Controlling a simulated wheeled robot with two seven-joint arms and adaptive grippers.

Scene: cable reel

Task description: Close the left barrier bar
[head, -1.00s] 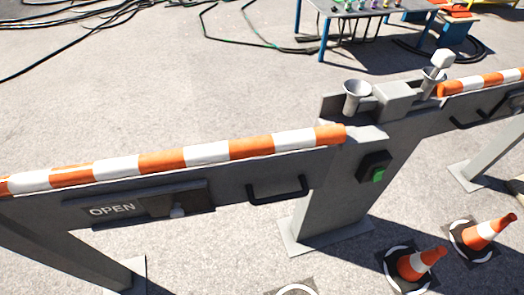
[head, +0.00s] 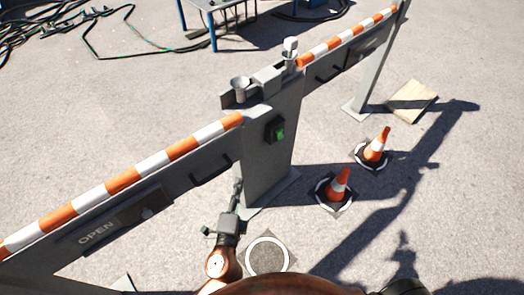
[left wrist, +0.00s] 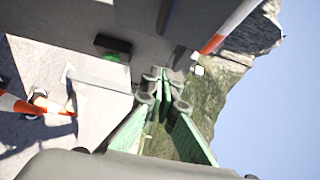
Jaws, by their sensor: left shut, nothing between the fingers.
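The left barrier bar (head: 125,180) is striped orange and white and runs along the top of a grey panel (head: 165,192). Its right end is at the central grey post (head: 268,150). The panel has a black handle (head: 211,170) and a slide plate marked OPEN (head: 97,232). My left gripper (head: 238,184) is shut and empty, just right of and below the handle, in front of the post. In the left wrist view its green fingers (left wrist: 161,88) come together near the panel. A striped bar end (left wrist: 212,42) shows beyond them. My right gripper is not in view.
Two traffic cones (head: 338,186) (head: 376,146) stand to the right. A second striped bar (head: 350,35) lies beyond. The ground at far right is mostly clear.

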